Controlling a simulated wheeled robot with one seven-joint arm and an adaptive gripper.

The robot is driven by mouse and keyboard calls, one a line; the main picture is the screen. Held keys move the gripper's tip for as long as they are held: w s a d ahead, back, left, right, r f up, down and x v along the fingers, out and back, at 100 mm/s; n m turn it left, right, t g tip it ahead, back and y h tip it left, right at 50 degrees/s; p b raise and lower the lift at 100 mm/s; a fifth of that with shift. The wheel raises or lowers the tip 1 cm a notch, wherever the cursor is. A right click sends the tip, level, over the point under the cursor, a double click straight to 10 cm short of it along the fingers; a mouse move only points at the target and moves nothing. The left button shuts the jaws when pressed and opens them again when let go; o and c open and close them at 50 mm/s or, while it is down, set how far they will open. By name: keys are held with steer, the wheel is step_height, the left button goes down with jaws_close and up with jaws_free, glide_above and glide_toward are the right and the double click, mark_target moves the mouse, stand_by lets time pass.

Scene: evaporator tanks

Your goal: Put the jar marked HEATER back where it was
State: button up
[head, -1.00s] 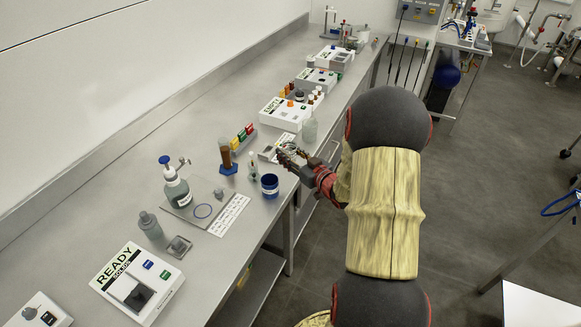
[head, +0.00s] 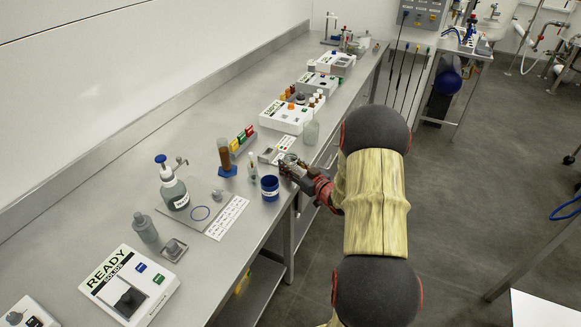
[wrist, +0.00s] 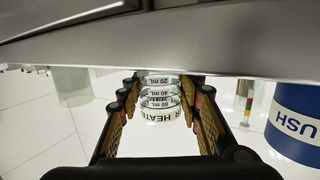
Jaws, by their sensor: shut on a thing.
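The jar marked HEATER (wrist: 160,106) is clear glass with black mL marks and a lettered band. In the wrist view it stands between the two fingers of my gripper (wrist: 164,100), which is shut on it. In the head view my gripper (head: 291,166) is at the bench's front edge, just right of the blue cup (head: 270,188); the jar is mostly hidden there by the fingers.
A blue-capped bottle (head: 174,192) stands on the mat. A brown tube (head: 225,157) on a blue foot, a small vial (head: 252,168) and a clear bottle (head: 311,133) are nearby. The READY box (head: 128,285) is nearer. The blue cup looms right in the wrist view (wrist: 296,125).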

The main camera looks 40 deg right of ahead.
steer(key=shift+f, duration=0.1)
steer(key=o, duration=1.3)
